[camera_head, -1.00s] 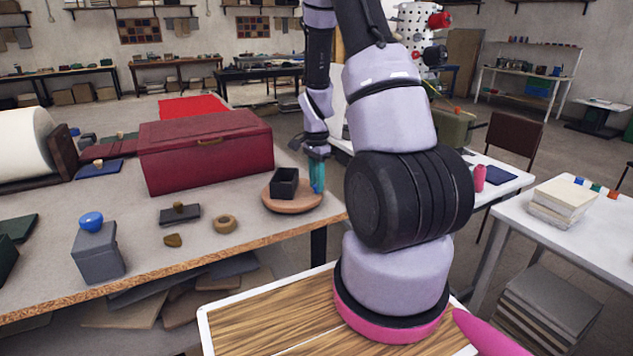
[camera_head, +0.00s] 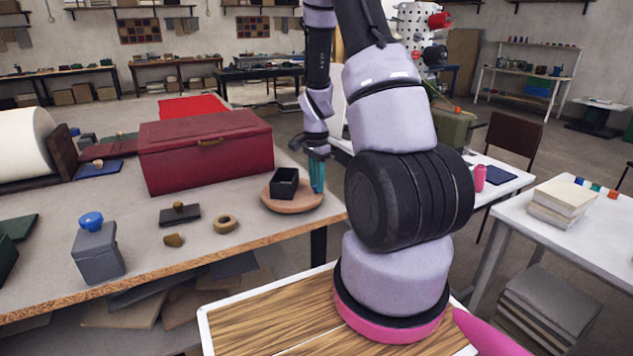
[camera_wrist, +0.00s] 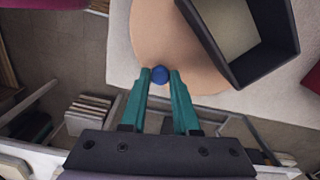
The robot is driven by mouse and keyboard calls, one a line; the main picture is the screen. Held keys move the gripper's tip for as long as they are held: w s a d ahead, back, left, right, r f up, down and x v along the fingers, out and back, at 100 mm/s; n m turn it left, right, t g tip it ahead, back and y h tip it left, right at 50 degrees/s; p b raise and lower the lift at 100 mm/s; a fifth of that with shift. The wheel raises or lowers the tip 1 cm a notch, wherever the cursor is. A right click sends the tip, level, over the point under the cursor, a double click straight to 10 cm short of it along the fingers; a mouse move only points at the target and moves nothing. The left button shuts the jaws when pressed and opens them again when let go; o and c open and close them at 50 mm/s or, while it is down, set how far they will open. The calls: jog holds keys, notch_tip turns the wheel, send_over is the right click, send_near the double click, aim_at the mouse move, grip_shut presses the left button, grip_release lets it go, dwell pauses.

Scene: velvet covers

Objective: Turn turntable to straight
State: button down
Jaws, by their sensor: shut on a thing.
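The turntable (camera_head: 292,207) is a round tan disc near the right edge of the workbench. It also shows in the wrist view (camera_wrist: 158,38). A black open box (camera_head: 284,183) stands on it, and in the wrist view the box (camera_wrist: 272,68) sits tilted to the picture's edges. My gripper (camera_head: 317,190) points down at the disc's right side. In the wrist view its teal fingers (camera_wrist: 160,76) are closed on a small blue knob (camera_wrist: 160,75) near the disc's rim. The knob is hidden by the fingers in the head view.
A dark red chest (camera_head: 206,153) stands left of the turntable. A wooden ring (camera_head: 224,223), a grey block with a blue knob (camera_head: 96,252) and a small dark stamp-like piece (camera_head: 180,214) lie nearer the front. The bench edge is just right of the disc.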

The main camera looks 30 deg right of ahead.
aim_at(303, 203)
jog(key=shift+s+a+m, duration=0.1)
jog(key=shift+a+m, duration=0.05)
jog(key=shift+m, duration=0.25)
jog(key=shift+s+a+m, duration=0.35)
jog(key=shift+s+m, duration=0.05)
jog(key=shift+m, duration=0.35)
jog(key=shift+s+a+m, duration=0.35)
jog(key=shift+m, duration=0.4)
jog(key=shift+s+a+m, duration=0.4)
jog(key=shift+a+m, duration=0.25)
jog(key=shift+m, duration=0.55)
jog(key=shift+s+a+m, duration=0.2)
jog(key=shift+a+m, duration=0.5)
jog(key=shift+m, duration=0.4)
jog(key=shift+s+a+m, duration=0.15)
jog(key=shift+a+m, duration=0.5)
jog(key=shift+m, duration=0.45)
jog(key=shift+a, duration=0.15)
jog(key=c, duration=0.7)
grip_release()
